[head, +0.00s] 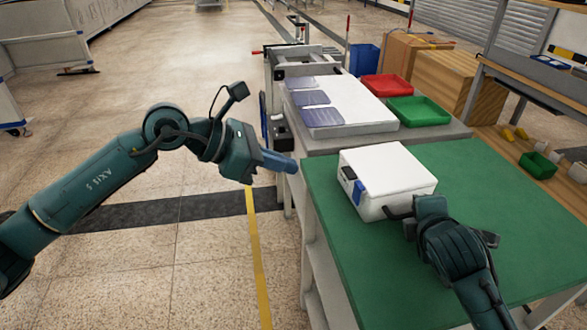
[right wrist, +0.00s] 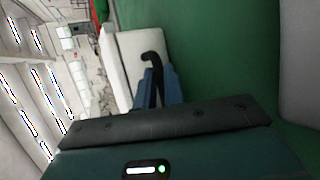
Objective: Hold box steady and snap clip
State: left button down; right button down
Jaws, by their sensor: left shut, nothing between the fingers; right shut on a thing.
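The white box (head: 388,170) stands on the green table top, its lid down. A blue clip (head: 359,190) and a dark part show on its left front side. My right gripper (head: 404,212) is at the box's near side, shut on the black handle. In the right wrist view, the blue fingers (right wrist: 156,85) close around the curved black handle (right wrist: 152,58) beside the white box (right wrist: 136,52). My left gripper (head: 284,163) is shut and empty, left of the box and apart from it, near the table's left edge. The fingertips of my right gripper are mostly hidden in the head view.
The green table top (head: 480,190) is clear right of the box. Behind it, a bench holds a white slab (head: 345,103) with dark blue sheets, a red tray (head: 387,87) and a green tray (head: 419,111). A small green bin (head: 537,164) stands on the right bench.

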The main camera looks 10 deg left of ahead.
dwell(0.3)
jog(key=c, duration=1.4)
grip_release()
